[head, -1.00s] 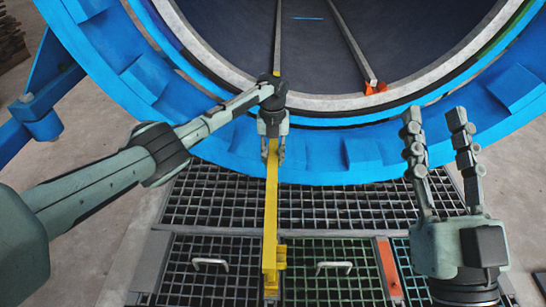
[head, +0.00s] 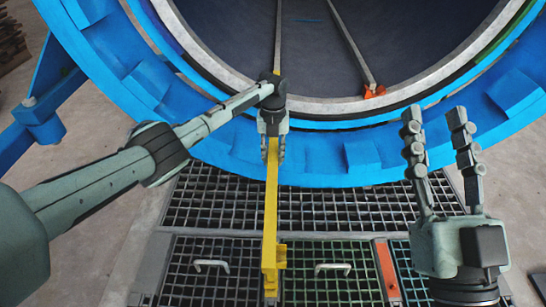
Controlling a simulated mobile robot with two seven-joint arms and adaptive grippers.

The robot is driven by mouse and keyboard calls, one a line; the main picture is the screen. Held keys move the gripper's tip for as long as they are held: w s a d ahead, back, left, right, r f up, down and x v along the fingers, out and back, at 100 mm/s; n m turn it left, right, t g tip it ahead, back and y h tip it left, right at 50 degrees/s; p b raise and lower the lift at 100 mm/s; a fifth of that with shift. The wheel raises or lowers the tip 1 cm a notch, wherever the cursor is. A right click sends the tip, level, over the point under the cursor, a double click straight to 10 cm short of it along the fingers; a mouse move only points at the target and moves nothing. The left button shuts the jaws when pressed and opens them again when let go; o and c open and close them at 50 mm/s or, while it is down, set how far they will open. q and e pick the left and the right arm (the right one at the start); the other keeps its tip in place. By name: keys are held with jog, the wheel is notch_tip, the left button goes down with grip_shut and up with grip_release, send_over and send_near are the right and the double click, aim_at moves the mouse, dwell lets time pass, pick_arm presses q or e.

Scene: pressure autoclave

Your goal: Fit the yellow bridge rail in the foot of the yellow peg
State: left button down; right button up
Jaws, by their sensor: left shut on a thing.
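The yellow bridge rail (head: 270,215) is a long yellow bar in the middle of the head view. It runs from the blue autoclave rim down over the dark floor grating, with a small bracket at its near end. My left gripper (head: 273,155) is shut on its far part, just in front of the rim. My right gripper (head: 441,120) is open and empty at the right, its two fingers apart and pointing up in the picture. I cannot make out the yellow peg or its foot; the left gripper hides the rail's far end.
The blue autoclave ring (head: 365,155) surrounds the dark vessel mouth. Inside, two grey rails run back; the right one ends at an orange foot (head: 374,91). The grating (head: 345,205) has white handles (head: 332,268) and an orange bar (head: 388,268).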

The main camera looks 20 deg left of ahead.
pick_arm(q)
jog(key=shift+r, duration=0.2)
jog(key=shift+w+f+b, duration=0.1)
jog(key=shift+f+b, duration=0.05)
jog(key=shift+b, duration=0.2)
dwell(2.1)
jog(key=shift+f+b, duration=0.8)
jog(key=shift+f, duration=0.4)
dwell(0.4)
jog(key=shift+r, duration=0.2)
dwell(0.4)
jog(key=shift+r+p, duration=1.25)
jog(key=shift+f, duration=0.1)
